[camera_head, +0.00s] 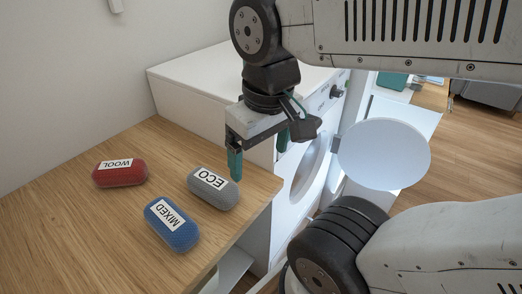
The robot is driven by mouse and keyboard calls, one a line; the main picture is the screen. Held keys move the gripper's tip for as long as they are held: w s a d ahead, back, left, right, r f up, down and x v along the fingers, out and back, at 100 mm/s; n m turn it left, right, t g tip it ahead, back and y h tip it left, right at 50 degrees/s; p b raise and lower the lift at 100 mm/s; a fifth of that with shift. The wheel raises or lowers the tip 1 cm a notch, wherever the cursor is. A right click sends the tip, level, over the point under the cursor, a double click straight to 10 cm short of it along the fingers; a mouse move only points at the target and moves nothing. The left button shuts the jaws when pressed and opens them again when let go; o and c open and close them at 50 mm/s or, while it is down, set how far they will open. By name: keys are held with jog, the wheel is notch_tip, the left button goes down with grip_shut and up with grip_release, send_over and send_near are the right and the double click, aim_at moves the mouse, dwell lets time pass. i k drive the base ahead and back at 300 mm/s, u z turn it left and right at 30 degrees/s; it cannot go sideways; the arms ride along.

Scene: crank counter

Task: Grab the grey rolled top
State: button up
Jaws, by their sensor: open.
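The grey rolled top (213,188), with a white label reading ECO, lies on the wooden counter near its right edge. My gripper (259,160) is open with its two green-tipped fingers pointing down. It is above and to the right of the grey roll. The left finger's tip shows close to the roll's upper right end; I cannot tell whether they touch. Nothing is between the fingers.
A red roll labelled WOOL (119,173) and a blue roll labelled MIXED (172,224) lie on the wooden counter (70,225). A white washing machine (190,88) with its round door (384,154) swung open stands beside the counter.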

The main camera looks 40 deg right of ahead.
aim_at(223, 194)
jog(key=z, duration=0.65)
jog(key=k, duration=1.05)
jog(key=z, duration=0.55)
jog(key=i, duration=0.2)
jog(key=z, duration=0.05)
